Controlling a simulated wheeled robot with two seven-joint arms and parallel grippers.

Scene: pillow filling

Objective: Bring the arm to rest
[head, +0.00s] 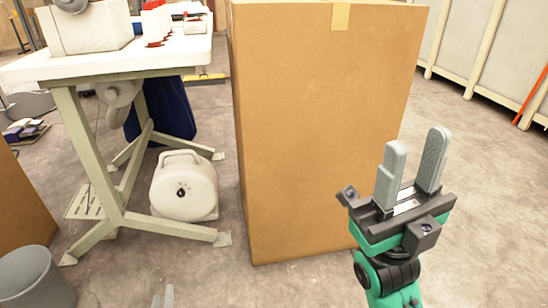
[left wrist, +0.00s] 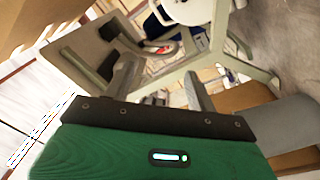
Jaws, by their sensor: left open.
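My right gripper (head: 412,150) is raised at the right of the head view, in front of the right side of a large cardboard box. Its two grey fingers point up and stand apart, with nothing between them. My left gripper (head: 162,296) shows only as two small grey fingertips at the bottom edge of the head view; its arm is out of sight. In the left wrist view the left gripper (left wrist: 162,72) has its fingers spread with nothing held between them.
The tall cardboard box (head: 320,120) stands in the middle. A white-topped work table (head: 60,68) is at the left, with a white round-bodied unit (head: 183,188) on the floor beside its legs. A grey bin (head: 35,280) stands at lower left. Floor is clear at the right.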

